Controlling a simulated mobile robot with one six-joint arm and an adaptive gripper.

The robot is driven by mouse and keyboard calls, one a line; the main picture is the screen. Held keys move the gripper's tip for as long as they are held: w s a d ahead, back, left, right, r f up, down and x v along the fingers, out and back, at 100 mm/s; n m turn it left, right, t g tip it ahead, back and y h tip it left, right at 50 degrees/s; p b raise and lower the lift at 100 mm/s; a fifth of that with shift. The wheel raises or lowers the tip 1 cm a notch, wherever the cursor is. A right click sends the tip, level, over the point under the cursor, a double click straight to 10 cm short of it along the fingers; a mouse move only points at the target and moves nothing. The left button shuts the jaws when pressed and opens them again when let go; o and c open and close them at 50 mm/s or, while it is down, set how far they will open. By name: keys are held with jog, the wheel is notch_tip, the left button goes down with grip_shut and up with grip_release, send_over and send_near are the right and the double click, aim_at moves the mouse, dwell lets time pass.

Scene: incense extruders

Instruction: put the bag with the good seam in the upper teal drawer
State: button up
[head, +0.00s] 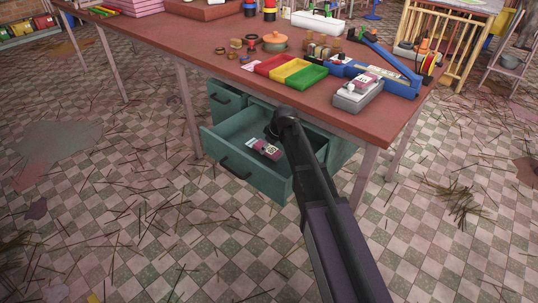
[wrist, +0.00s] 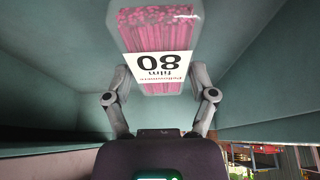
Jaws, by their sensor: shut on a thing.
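A clear bag of pink sticks (wrist: 158,38) with a white label reading 80 fills the middle of the wrist view, upside down. My gripper (wrist: 162,82) is shut on it, a finger at each side. In the head view the bag (head: 265,149) is within the outline of the pulled-out teal drawer (head: 238,166). I cannot tell whether it touches the drawer floor. Teal walls surround it in the wrist view. Its seam cannot be judged here. My arm hides part of the drawer's right side.
Another pink-labelled bag (head: 367,80) lies on a grey device (head: 357,95) beside a blue sealer (head: 375,73) on the red-brown table (head: 180,45). Red, yellow and green trays (head: 291,71) stand near the table's front edge. Another teal drawer front (head: 222,98) shows at left.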

aim_at(270, 149)
jog(key=shift+f+b, duration=1.35)
jog(key=shift+f, duration=0.3)
jog(key=shift+f, duration=0.1)
jog(key=o, duration=1)
jog(key=shift+o, duration=0.2)
jog(key=p+v, duration=1.1)
jog(key=v, duration=0.1)
jog(key=s+d+f+m+g+h, duration=0.1)
jog(key=s+d+m+g+h, duration=0.1)
jog(key=s+d+m, duration=0.8)
jog(key=s+d+h, duration=0.1)
jog(key=s+d, duration=0.7)
jog(key=s, duration=0.4)
jog(key=shift+g+h, duration=0.3)
jog(key=shift+g, duration=0.1)
